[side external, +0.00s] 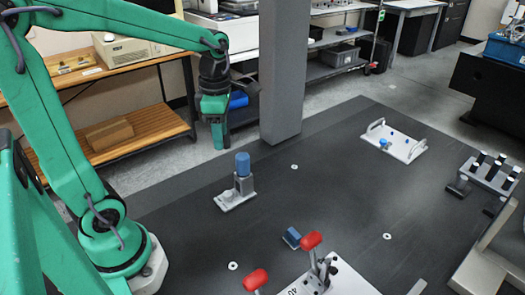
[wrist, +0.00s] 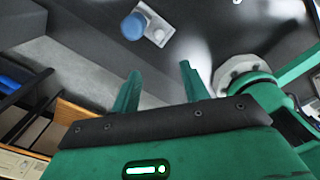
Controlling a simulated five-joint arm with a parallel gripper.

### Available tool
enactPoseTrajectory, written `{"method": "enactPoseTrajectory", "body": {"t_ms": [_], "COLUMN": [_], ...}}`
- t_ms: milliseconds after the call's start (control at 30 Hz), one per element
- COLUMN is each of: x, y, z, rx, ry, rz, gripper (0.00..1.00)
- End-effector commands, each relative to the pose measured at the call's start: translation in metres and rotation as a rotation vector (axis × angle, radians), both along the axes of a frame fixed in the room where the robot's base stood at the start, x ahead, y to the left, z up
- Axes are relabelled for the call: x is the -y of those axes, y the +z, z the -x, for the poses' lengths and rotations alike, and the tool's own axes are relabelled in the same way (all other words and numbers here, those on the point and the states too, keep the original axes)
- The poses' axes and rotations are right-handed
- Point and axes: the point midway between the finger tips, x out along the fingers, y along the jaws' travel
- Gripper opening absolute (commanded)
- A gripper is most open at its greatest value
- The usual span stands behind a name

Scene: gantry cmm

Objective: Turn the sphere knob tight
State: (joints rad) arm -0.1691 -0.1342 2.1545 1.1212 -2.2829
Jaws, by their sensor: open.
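My gripper (side external: 217,140) hangs pointing down above the far left edge of the dark table. In the wrist view its two green fingers (wrist: 160,68) are spread with nothing between them. A blue rounded cap (side external: 243,163) stands upright on a grey block with a flat foot, below and right of my gripper and well apart from it. The blue cap (wrist: 133,26) also shows beyond the fingertips in the wrist view. A small blue knob (side external: 384,143) sits on a white plate with two handles at the far right. I cannot tell which blue part is the sphere knob.
Two red-handled clamps (side external: 311,241) stand at the front on a white plate. A small blue block (side external: 291,237) lies behind them. A rack with black pieces (side external: 490,172) is at right. The table's middle is mostly clear.

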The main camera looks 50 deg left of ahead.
Motion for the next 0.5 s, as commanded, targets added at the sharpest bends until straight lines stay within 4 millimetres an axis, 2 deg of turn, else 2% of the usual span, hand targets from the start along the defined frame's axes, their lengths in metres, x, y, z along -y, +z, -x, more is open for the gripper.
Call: {"method": "enactPoseTrajectory", "body": {"t_ms": [267, 500], "x": [0.000, 0.000], "y": [0.000, -0.063], "z": [0.000, 0.002], "rx": [0.000, -0.008], "ry": [0.270, 0.269], "rz": [0.000, 0.000], "gripper": [0.45, 0.45]}}
